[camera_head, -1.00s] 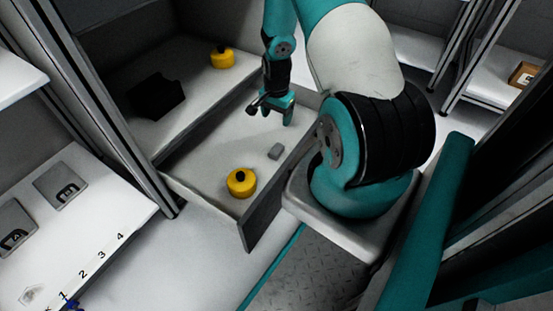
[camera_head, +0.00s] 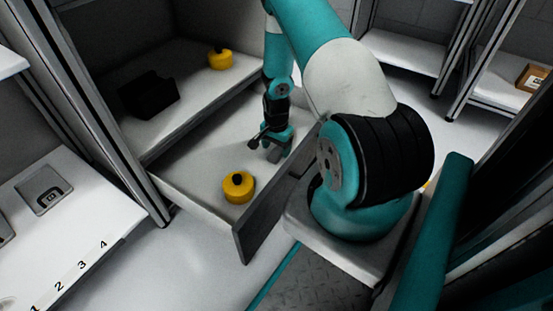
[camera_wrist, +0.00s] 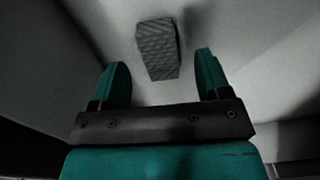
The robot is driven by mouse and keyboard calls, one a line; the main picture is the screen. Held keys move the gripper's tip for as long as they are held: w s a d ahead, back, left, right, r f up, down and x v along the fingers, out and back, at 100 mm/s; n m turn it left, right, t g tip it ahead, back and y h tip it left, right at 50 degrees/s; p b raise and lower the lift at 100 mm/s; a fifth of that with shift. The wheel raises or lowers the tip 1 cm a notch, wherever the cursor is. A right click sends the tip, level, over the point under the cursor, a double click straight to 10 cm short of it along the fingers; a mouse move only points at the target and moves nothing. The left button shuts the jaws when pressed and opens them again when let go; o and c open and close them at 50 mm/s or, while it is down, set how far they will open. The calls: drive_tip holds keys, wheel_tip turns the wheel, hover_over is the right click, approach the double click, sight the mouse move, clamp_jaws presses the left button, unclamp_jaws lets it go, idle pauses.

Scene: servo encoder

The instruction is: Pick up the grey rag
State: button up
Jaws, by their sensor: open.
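The grey rag (camera_wrist: 158,48) shows in the wrist view as a small textured block lying on the pale drawer floor. It sits just ahead of my gripper (camera_wrist: 160,64), between the lines of its two teal fingers. My gripper is open, with nothing held. In the head view my gripper (camera_head: 277,152) points down low inside the open drawer (camera_head: 195,200), near its right wall. There the rag is mostly or wholly hidden by the fingers. I cannot tell whether a finger touches it.
A yellow knobbed object (camera_head: 238,188) stands in the drawer left of my gripper. Another yellow one (camera_head: 220,59) and a black bin (camera_head: 148,95) stand on the shelf behind. The drawer's dark front panel (camera_head: 262,220) rises nearby. A numbered shelf (camera_head: 90,225) is at left.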

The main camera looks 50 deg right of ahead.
sight(276, 152)
wheel_tip(276, 152, down, 3)
drive_tip(key=shift+r+b, duration=0.1)
drive_tip(key=shift+b, duration=0.5)
drive_tip(key=shift+r, duration=0.1)
drive_tip(key=shift+c, duration=0.4)
drive_tip(key=c, duration=1)
wheel_tip(276, 152, up, 20)
drive_tip(key=p, duration=1)
